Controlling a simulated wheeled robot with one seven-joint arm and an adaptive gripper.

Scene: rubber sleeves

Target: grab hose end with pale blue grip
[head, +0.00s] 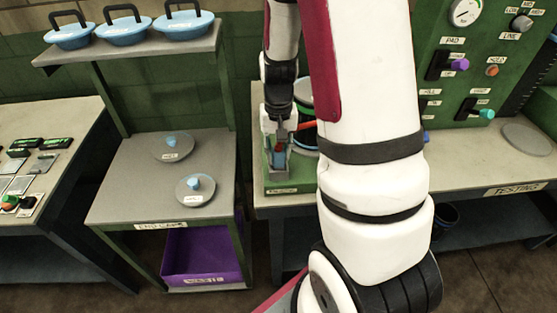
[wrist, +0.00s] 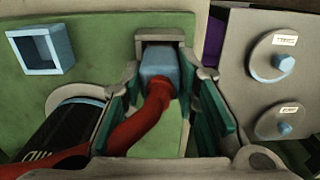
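The hose end with the pale blue grip (wrist: 160,63) sits in a grey holder (wrist: 164,37) on a green plate, its red hose (wrist: 148,115) curving down and left. In the head view the pale blue grip (head: 279,158) shows small below my gripper (head: 280,138). In the wrist view my gripper (wrist: 168,85) is open, with one green-padded finger on each side of the grip and hose. A gap shows on the right; whether the left finger touches the hose is unclear. My arm hides part of the bench in the head view.
A square pale blue socket (wrist: 40,48) and a dark cylinder (wrist: 62,132) lie left in the wrist view. Two grey discs with blue knobs (head: 172,146) (head: 195,189) rest on the end caps stand. A purple bin (head: 203,250) is below. A control panel stands right.

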